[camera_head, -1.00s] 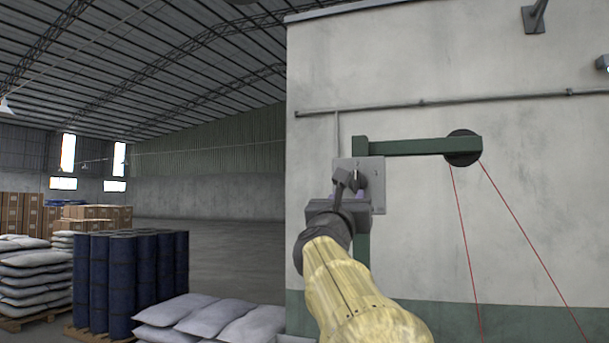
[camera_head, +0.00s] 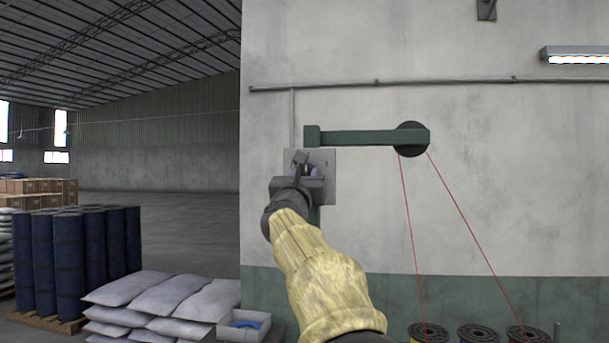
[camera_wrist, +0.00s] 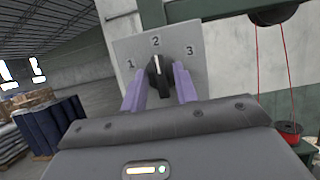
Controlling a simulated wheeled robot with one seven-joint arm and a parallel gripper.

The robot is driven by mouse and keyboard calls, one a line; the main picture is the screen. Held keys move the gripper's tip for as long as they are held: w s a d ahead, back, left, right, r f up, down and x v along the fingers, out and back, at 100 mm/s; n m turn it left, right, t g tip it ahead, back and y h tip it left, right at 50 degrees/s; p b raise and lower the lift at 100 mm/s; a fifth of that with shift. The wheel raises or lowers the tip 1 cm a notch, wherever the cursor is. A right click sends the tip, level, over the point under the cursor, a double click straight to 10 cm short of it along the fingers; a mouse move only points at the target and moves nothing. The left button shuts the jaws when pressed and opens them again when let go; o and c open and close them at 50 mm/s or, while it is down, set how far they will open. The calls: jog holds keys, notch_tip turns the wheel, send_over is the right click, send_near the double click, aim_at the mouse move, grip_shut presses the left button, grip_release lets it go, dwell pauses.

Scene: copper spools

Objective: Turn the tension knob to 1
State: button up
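The tension knob (camera_wrist: 157,72) is black with a white pointer line and sits on a grey panel (camera_wrist: 120,45) marked 1, 2 and 3. In the wrist view its pointer is at 2. My gripper (camera_wrist: 159,88) has its two purple fingers apart, one on each side of the knob's lower part; I cannot tell whether they touch it. In the head view the panel (camera_head: 329,170) is on the wall, and my gripper (camera_head: 305,168) is in front of it, hiding most of the knob.
A green bracket arm (camera_head: 365,139) with a dark pulley (camera_head: 411,139) stands out above the panel, and red wires run down to spools (camera_head: 428,332). White sacks (camera_head: 165,298), blue drums (camera_head: 70,255) and a grey bin (camera_head: 243,326) stand at lower left.

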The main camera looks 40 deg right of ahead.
grip_shut()
jog(key=shift+n+b, duration=0.35)
jog(key=shift+n, duration=0.25)
jog(key=n+t+y+b, duration=0.1)
jog(key=n, duration=0.1)
jog(key=shift+n+t, duration=0.3)
jog(key=n+y, duration=0.2)
jog(key=n, duration=0.1)
jog(key=shift+s+n+t, duration=0.1)
jog(key=shift+n+t, duration=0.2)
jog(key=shift+t, duration=0.1)
jog(key=n+y, duration=0.1)
jog(key=n, duration=0.1)
jog(key=n+y, duration=0.1)
jog(key=n, duration=0.2)
jog(key=shift+d+r+t, duration=0.1)
jog(key=shift+r+t, duration=0.05)
jog(key=shift+t, duration=0.25)
jog(key=shift+n+y+p, duration=0.55)
jog(key=shift+n+y, duration=0.45)
jog(key=shift+n, duration=0.9)
